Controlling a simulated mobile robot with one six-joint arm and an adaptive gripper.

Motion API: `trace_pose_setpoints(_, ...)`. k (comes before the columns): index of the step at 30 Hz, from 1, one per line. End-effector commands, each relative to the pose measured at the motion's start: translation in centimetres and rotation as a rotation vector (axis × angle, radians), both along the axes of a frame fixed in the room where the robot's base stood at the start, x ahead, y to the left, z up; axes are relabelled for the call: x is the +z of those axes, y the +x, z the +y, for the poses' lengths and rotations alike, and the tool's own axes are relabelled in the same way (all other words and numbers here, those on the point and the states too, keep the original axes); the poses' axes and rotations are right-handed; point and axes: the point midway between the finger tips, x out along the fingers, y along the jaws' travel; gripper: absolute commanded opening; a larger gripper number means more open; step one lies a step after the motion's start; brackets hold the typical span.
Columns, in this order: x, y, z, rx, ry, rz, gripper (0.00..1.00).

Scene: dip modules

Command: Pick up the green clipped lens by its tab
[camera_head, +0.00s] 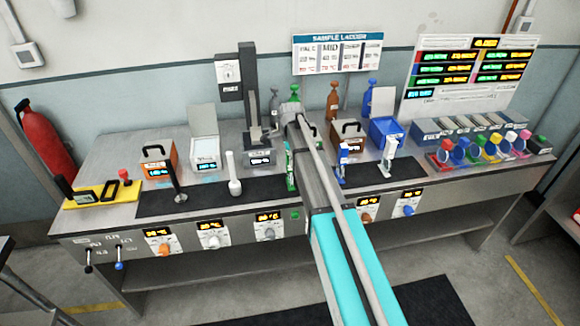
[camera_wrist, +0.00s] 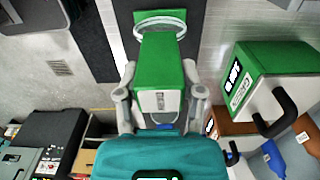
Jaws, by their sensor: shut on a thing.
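The green clipped lens (camera_wrist: 160,65) is in the middle of the wrist view, with a green body and a pale clear ring at its upper end. My gripper (camera_wrist: 160,88) has a finger on each side of the green body and is shut on it. The lower part of the body carries a small pale label. In the head view my arm hides the gripper; a green piece (camera_head: 290,168) shows beside the arm, and I cannot tell if it is the lens.
A green-topped box with a black handle (camera_wrist: 262,82) stands close on the right in the wrist view. A dark grey instrument (camera_wrist: 48,145) is at lower left. In the head view, a white-handled stand (camera_head: 234,175) is left and a blue box (camera_head: 388,132) right.

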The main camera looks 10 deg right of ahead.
Motion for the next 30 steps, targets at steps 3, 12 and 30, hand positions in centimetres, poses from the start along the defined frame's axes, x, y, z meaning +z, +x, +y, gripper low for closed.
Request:
trace_pose_setpoints(3, 0.1, 0.0, 0.0, 0.0, 0.0, 0.0, 0.0)
trace_pose_setpoints(12, 1.4, 0.0, 0.0, 0.0, 0.0, 0.0, 0.0)
trace_pose_setpoints(30, 7.7, -3.6, 0.1, 0.0, 0.0, 0.0, 0.0)
